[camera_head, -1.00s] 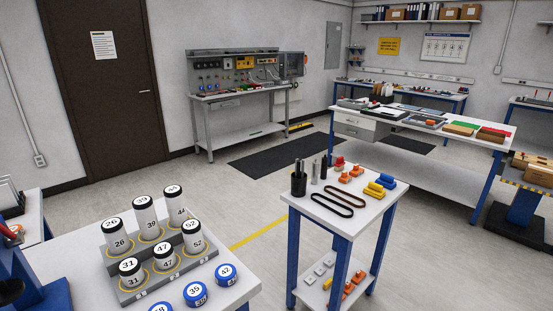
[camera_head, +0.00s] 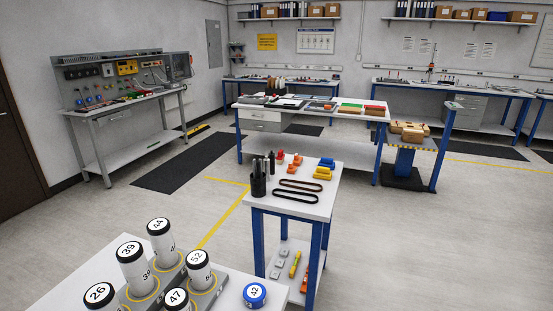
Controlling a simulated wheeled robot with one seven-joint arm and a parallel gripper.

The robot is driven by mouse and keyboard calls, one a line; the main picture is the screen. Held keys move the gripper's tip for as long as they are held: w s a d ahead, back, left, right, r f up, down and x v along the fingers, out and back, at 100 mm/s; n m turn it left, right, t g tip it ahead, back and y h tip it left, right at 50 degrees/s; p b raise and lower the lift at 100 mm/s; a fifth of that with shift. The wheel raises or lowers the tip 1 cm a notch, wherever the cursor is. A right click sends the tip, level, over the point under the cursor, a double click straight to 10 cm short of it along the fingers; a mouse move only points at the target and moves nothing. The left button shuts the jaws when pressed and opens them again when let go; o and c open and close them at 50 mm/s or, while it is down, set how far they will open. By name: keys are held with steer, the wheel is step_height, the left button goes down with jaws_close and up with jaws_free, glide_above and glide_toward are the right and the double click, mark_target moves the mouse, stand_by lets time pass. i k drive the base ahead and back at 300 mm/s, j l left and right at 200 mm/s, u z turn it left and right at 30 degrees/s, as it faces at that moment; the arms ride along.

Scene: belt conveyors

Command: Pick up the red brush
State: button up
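I cannot make out a red brush for certain. A small red item (camera_head: 280,156) stands at the back of the small blue-legged table (camera_head: 318,210), too small to identify. A red flat piece (camera_head: 375,110) lies on the long workbench (camera_head: 290,118) behind it. A long orange-red item (camera_head: 305,279) lies on the small table's lower shelf beside a yellow one (camera_head: 295,264). My gripper is not in view.
A table with numbered white canisters (camera_head: 132,262) and a blue-rimmed disc (camera_head: 254,294) stands at front left. A black cup (camera_head: 258,184) and two dark belts (camera_head: 295,195) are on the small table. Open floor (camera_head: 440,240) lies to the right.

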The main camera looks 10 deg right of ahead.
mark_target(280, 158)
steer(key=z, duration=1.75)
steer(key=u, duration=2.1)
steer(key=i+l+u, duration=0.5)
steer(key=l+u, duration=0.15)
steer(key=i+l, duration=0.15)
steer(key=l, duration=0.2)
steer(key=i+l+u, duration=0.15)
steer(key=l, duration=0.2)
steer(key=i+l, duration=0.2)
steer(key=l, duration=0.2)
steer(key=i+l+u, duration=0.15)
steer(key=l, duration=0.2)
steer(key=i+l, duration=0.15)
steer(key=l, duration=0.25)
steer(key=i+l+u, duration=0.15)
steer(key=l, duration=0.25)
